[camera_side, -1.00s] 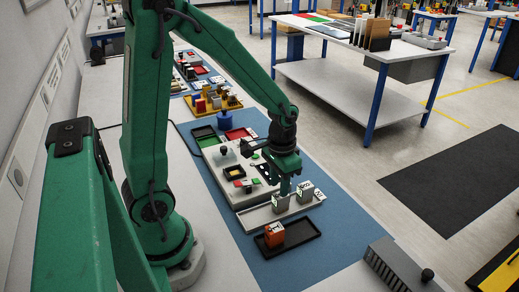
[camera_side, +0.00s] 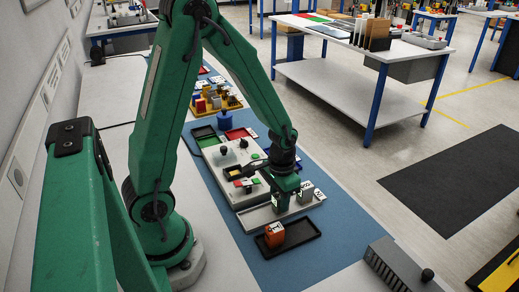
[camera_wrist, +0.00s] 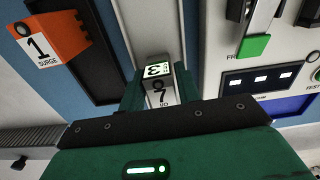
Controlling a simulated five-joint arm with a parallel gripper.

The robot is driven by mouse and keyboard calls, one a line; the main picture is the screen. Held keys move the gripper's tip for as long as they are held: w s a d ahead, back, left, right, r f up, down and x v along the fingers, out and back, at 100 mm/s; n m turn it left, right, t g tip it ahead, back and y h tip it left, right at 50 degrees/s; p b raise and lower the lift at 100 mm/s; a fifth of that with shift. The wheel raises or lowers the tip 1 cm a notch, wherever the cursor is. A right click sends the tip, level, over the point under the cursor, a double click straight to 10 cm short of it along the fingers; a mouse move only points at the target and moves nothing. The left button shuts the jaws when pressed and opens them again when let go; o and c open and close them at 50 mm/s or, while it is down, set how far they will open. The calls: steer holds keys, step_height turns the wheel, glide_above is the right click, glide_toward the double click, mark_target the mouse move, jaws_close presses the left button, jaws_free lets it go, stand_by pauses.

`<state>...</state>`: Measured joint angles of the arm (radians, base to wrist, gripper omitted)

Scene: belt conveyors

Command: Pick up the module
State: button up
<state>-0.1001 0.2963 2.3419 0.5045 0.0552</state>
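A light grey module (camera_side: 281,202) stands on the pale tray (camera_side: 257,218). I cannot tell whether the fingers touch the module's sides.
An orange module (camera_side: 274,235) marked "1 SURGE" sits in a black tray (camera_side: 303,238) in front. A panel (camera_side: 218,165) with knobs and buttons lies behind the pale tray. A dark ribbed unit (camera_side: 395,265) is at front right. Blue mat (camera_side: 340,235) is clear to the right.

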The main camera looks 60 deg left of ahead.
steer(key=shift+f, duration=0.7)
steer(key=c, duration=0.6)
